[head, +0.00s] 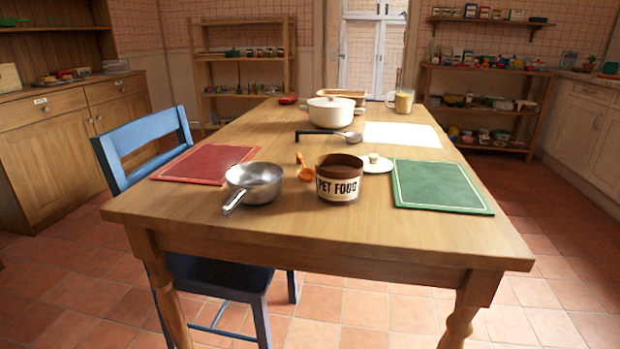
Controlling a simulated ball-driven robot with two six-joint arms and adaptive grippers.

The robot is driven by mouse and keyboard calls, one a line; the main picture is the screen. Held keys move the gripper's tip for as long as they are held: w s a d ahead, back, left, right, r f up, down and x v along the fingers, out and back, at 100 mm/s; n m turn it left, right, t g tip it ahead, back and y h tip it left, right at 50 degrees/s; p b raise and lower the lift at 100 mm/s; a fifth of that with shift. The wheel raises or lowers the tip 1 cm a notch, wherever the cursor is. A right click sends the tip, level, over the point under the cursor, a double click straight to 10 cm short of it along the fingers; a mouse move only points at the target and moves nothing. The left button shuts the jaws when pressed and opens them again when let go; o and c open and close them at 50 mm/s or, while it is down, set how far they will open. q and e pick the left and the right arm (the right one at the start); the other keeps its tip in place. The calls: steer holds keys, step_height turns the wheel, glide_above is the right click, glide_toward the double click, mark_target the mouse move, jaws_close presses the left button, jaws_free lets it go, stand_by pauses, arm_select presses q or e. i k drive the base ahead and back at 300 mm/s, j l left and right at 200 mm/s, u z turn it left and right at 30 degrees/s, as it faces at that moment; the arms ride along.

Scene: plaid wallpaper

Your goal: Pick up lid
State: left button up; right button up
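A small cream lid with a round knob (376,164) lies flat on the wooden table, knob up. It is just behind and right of a brown tub labelled PET FOOD (338,187), which stands close in front of its left side. The lid's right edge is close to a green board (438,187). Farther back, a cream pot (331,115) stands on the table and appears covered. Neither of my grippers shows in the head view.
A metal saucepan (259,184), an orange scoop (304,172) and a red board (205,164) are left of the tub. A ladle (351,137), white sheet (402,134) and glass mug (403,102) are behind. A blue chair (150,137) stands left. The front table strip is clear.

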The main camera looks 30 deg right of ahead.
mark_target(373, 164)
steer(key=z, duration=1.2)
